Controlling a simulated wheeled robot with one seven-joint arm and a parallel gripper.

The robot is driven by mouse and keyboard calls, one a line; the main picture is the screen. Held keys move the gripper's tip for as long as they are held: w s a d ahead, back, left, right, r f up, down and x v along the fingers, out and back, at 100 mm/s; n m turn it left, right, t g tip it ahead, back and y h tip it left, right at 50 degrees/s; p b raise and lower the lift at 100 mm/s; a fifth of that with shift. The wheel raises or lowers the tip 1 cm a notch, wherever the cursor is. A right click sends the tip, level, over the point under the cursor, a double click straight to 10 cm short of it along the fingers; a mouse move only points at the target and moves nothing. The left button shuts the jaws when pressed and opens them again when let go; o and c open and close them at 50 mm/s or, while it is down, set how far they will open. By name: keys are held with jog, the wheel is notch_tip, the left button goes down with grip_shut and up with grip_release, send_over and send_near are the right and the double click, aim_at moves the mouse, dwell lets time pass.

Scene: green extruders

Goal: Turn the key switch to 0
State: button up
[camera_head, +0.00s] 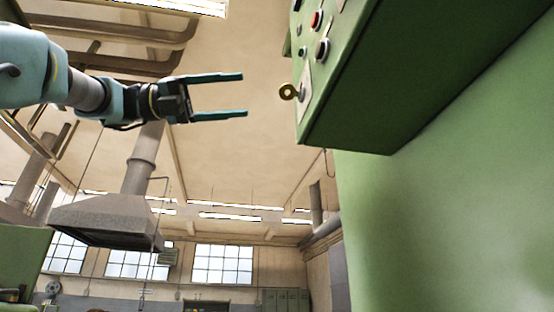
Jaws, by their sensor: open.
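The key switch (289,91) shows as a yellow key with a round, holed head. It sticks out to the left from the lower part of the green control box (352,112). The switch's markings cannot be read from this angle. My gripper (244,95) is to the left of the key, at about the same height in the picture. Its two teal fingers are spread apart and point right toward the key. Nothing is between them, and a gap shows between the fingertips and the key.
Above the key on the box face are a red button (316,20), a dark knob (322,49) and a small green button (302,51). The large green machine body (440,220) fills the right side. A grey exhaust hood (108,218) hangs in the background.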

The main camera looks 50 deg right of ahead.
aim_at(284, 90)
jog(key=p+x, duration=0.2)
jog(key=x, duration=0.5)
jog(key=shift+s+r, duration=0.15)
jog(key=shift+s, duration=0.05)
jog(key=shift+s+d, duration=0.5)
jog(key=shift+c, duration=0.3)
grip_shut()
